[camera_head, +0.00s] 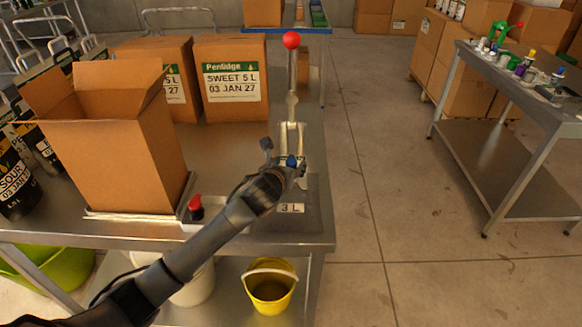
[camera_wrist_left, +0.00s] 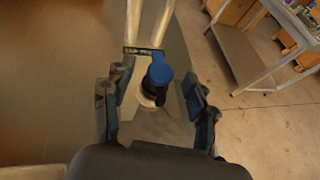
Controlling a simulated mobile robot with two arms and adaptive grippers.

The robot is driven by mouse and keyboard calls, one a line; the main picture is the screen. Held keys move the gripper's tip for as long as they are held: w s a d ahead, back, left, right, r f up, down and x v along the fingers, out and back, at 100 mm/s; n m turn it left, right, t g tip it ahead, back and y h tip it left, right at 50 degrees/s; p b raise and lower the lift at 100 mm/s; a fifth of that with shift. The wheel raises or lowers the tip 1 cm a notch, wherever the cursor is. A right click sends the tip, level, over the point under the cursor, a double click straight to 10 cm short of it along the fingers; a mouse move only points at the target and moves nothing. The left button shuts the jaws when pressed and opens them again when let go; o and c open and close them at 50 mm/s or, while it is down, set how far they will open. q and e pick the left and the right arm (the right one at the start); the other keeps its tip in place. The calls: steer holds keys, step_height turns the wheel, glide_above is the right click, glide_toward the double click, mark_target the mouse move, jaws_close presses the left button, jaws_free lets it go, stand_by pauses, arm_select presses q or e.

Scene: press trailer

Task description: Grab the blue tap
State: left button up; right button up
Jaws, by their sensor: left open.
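The blue tap (camera_wrist_left: 160,74) shows in the left wrist view, with a dark part beneath it, by the pale uprights of a press. In the head view a small blue patch of the tap (camera_head: 291,161) shows at the foot of the press (camera_head: 292,95), which has a lever with a red ball. My left gripper (camera_wrist_left: 158,88) is open, with one finger on each side of the tap. In the head view my left gripper (camera_head: 284,168) is at the press and hides much of its lower part. My right gripper is not in view.
An open cardboard box (camera_head: 130,150) stands left on the metal table (camera_head: 232,140), with closed boxes (camera_head: 235,104) behind. A red button (camera_head: 196,207) is near the front edge. A yellow bucket (camera_head: 270,304) is below. Floor (camera_head: 400,200) is clear towards the right table (camera_head: 500,165).

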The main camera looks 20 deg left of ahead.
arm_select(q)
steer(key=shift+x, duration=1.4)
steer(key=c, duration=1)
steer(key=shift+o, duration=0.2)
